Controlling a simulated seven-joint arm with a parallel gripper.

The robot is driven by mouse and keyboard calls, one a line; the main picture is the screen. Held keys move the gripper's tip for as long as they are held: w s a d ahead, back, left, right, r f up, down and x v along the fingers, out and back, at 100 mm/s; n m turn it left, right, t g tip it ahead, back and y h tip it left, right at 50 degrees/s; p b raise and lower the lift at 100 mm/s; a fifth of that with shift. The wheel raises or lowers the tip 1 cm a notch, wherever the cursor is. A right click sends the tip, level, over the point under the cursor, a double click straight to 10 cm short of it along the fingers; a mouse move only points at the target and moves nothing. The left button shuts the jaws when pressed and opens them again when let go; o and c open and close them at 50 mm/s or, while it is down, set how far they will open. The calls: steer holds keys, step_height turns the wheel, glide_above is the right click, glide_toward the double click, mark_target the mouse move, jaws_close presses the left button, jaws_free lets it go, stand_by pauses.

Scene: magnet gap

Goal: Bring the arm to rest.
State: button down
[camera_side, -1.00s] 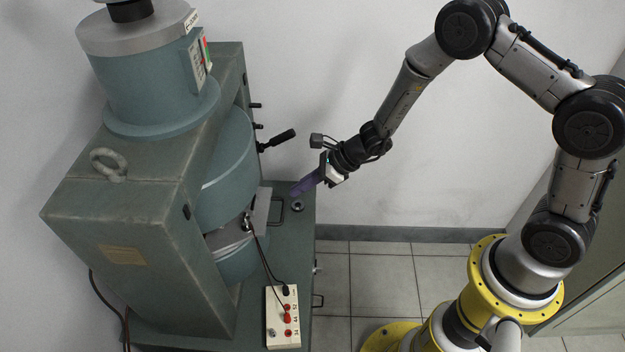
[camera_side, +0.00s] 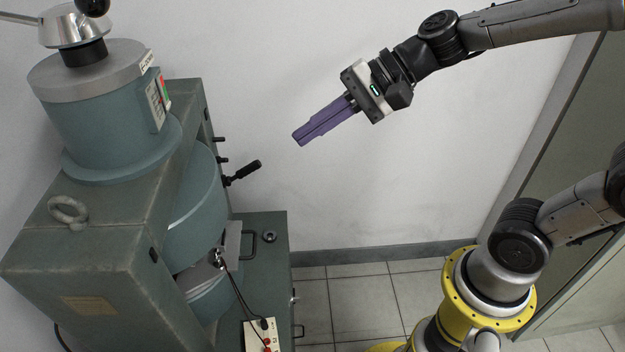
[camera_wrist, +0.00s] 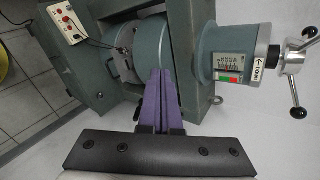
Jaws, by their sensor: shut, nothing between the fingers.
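My gripper (camera_side: 300,138) has purple fingers that lie together, shut with nothing between them. In the side view it hangs in free air in front of the white wall, right of and above the magnet's lower table, with the fingers pointing down and left. In the wrist view my gripper (camera_wrist: 160,75) points toward the big teal electromagnet (camera_wrist: 148,45), and the fingers cover part of it. The electromagnet (camera_side: 110,125) stands at the left of the side view, apart from the fingers.
A black-handled lever (camera_side: 243,172) sticks out from the magnet's right side, below the fingers. A white box with red sockets (camera_side: 260,335) sits on the green table (camera_side: 268,275), with a cable to the gap. The space around my gripper is clear.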

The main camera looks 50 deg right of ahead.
steer(key=s+d+f+n+h, duration=0.2)
steer(key=s+d+n+h, duration=0.2)
steer(key=s+d+n, duration=0.2)
steer(key=s+d+f+n+g+h, duration=0.1)
steer(key=s+d+f+n+h, duration=0.1)
steer(key=s+d+n, duration=0.4)
steer(key=s+h, duration=0.1)
steer(key=s, duration=0.3)
steer(key=shift+d+g+h, duration=0.3)
steer(key=shift+h, duration=0.1)
